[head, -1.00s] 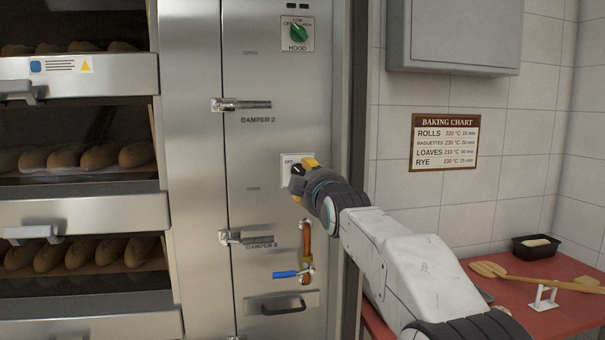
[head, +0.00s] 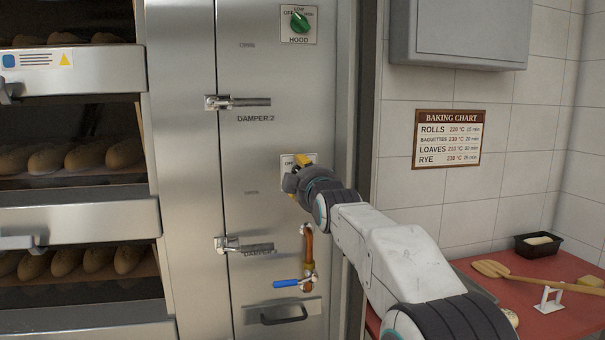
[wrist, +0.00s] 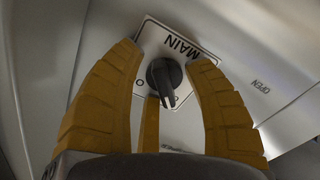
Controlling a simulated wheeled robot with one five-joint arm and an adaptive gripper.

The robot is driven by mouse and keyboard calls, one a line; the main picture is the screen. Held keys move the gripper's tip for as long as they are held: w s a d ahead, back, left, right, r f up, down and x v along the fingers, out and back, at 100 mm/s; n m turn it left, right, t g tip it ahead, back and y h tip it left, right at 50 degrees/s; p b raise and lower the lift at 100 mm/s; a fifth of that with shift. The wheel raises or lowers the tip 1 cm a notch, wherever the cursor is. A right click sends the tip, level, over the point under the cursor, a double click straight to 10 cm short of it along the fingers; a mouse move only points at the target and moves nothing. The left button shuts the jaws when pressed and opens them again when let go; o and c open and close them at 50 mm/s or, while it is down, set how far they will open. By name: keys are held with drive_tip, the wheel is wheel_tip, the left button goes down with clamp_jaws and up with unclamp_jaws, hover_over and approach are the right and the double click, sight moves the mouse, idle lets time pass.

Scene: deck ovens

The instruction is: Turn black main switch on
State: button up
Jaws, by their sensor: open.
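The black main switch (wrist: 163,82) is a round knob with a raised grip bar on a white plate (wrist: 190,44) lettered MAIN, seen in the wrist view. My gripper (wrist: 165,58) is open, with its yellow fingers on either side of the knob; I cannot tell whether they touch it. In the head view my gripper (head: 297,172) is at the white plate (head: 285,160) on the steel panel, and it hides the knob. Part of the plate's lettering is covered.
Above is a green hood knob (head: 299,21). Damper handles (head: 238,102) stick out at left. Below are a copper pipe with a blue-handled valve (head: 287,284) and a drawer handle (head: 284,315). Oven decks with loaves stand at left, a red table (head: 560,320) at right.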

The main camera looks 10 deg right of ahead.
drive_tip(key=shift+s, duration=0.1)
drive_tip(key=shift+c, duration=0.2)
clamp_jaws()
drive_tip(key=shift+f+m+b, duration=0.1)
drive_tip(key=shift+m+b, duration=0.2)
drive_tip(key=shift+b, duration=0.05)
drive_tip(key=m+b, duration=0.2)
drive_tip(key=shift+f+m+b, duration=0.2)
drive_tip(key=shift+m+b, duration=0.1)
drive_tip(key=m+b, duration=0.1)
drive_tip(key=m, duration=0.8)
drive_tip(key=shift+a+f+m+b, duration=0.15)
drive_tip(key=shift+a+m+b, duration=0.05)
drive_tip(key=shift+m+b, duration=0.2)
drive_tip(key=shift+a+m, duration=0.1)
drive_tip(key=shift+m, duration=2.4)
